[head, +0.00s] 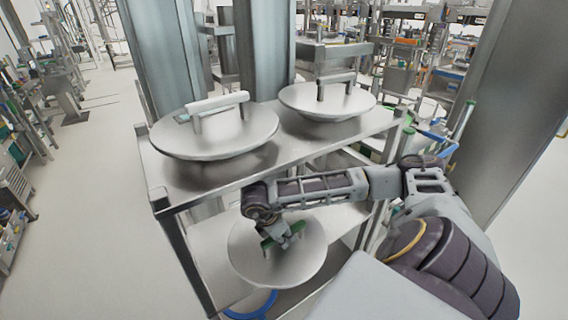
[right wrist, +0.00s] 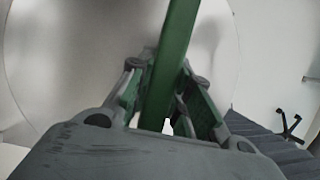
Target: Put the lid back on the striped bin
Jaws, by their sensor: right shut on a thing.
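A round metal lid (head: 255,262) with a green handle (head: 268,243) is at the lower middle of the head view, below the level of the rack's top shelf. My right gripper (head: 285,235) is shut on the green handle. In the right wrist view the handle (right wrist: 172,65) runs up between the fingers, with the pale lid disc (right wrist: 70,65) behind it. I cannot tell whether the lid is resting on anything. No striped bin can be made out; a blue curved rim (head: 254,306) shows partly below the lid. My left gripper is out of view.
A metal rack (head: 177,245) stands ahead. Its top shelf holds a round lid with a pale handle (head: 180,143) and another with a metal handle (head: 345,102). Metal columns (head: 262,50) rise behind. Open floor (head: 90,230) lies to the left.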

